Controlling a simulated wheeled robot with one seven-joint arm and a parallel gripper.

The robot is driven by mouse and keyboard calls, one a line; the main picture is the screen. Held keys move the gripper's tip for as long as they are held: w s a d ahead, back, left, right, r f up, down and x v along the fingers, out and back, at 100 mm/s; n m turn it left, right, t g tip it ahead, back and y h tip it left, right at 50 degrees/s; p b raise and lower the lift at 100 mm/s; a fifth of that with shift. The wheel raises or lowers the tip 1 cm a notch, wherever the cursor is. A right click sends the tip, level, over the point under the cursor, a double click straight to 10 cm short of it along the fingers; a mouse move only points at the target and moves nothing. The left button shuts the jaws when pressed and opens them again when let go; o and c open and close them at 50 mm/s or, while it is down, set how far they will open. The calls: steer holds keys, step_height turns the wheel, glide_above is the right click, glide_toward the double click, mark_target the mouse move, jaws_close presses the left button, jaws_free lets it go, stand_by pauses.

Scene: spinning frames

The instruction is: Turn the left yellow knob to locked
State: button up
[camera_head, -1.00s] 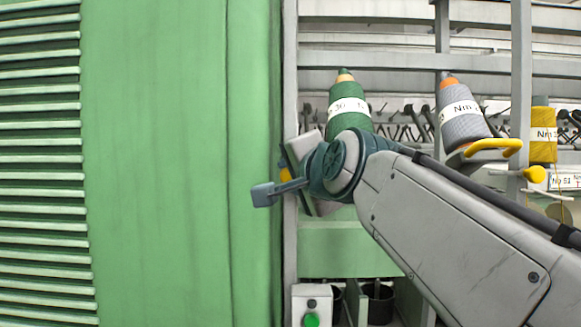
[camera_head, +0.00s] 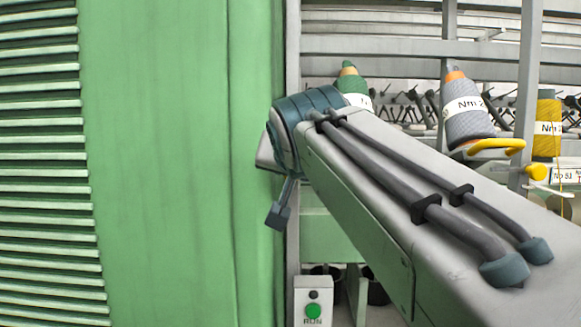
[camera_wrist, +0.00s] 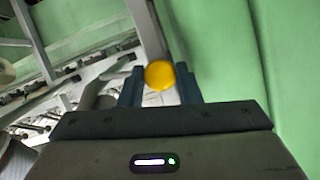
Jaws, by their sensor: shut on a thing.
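In the wrist view a round yellow knob (camera_wrist: 160,75) sits between the two dark fingers of my gripper (camera_wrist: 160,88), which are shut on its sides. The knob is in front of a grey upright post beside the green panel. In the head view my arm and wrist cover this knob and the fingers. Another yellow knob (camera_head: 536,172) shows at the right of the head view, below a yellow handle (camera_head: 496,146), well apart from my gripper.
A large green panel (camera_head: 160,150) with louvres fills the left. A green cone (camera_head: 352,84), a grey cone (camera_head: 466,108) and a yellow spool (camera_head: 547,122) stand on the frame at the right. A box with a green button (camera_head: 313,311) is low in the middle.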

steer(key=shift+n+h, duration=0.6)
steer(key=shift+n, duration=0.3)
steer(key=o, duration=1)
steer(key=shift+c, duration=0.2)
steer(key=shift+s+a+r, duration=0.1)
